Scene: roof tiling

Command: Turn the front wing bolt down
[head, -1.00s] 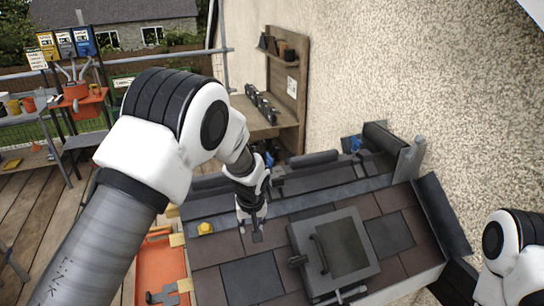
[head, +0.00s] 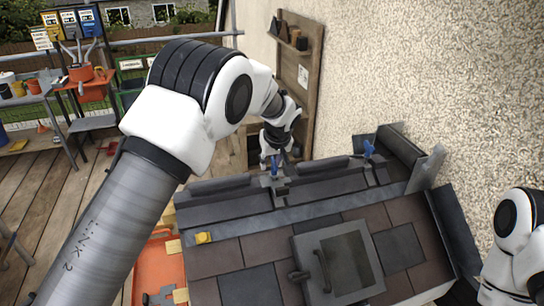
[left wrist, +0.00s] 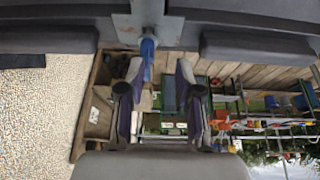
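A blue wing bolt (head: 274,171) stands on a bracket at the near end of the dark ridge. A second blue wing bolt (head: 368,149) stands farther right along the ridge. My left gripper (head: 273,162) is at the nearer bolt, its fingers pointing down beside it. In the left wrist view the fingers are apart, and the blue bolt (left wrist: 148,47) shows ahead of them, closer to the left finger. I see no clear contact. The gripper appears empty. My right gripper is out of view; only part of my right arm shows at the right edge.
A dark ridge cap (head: 327,165) lies between the bolts. A rough wall (head: 440,70) rises behind. A wooden shelf unit (head: 297,75) stands beyond the gripper.

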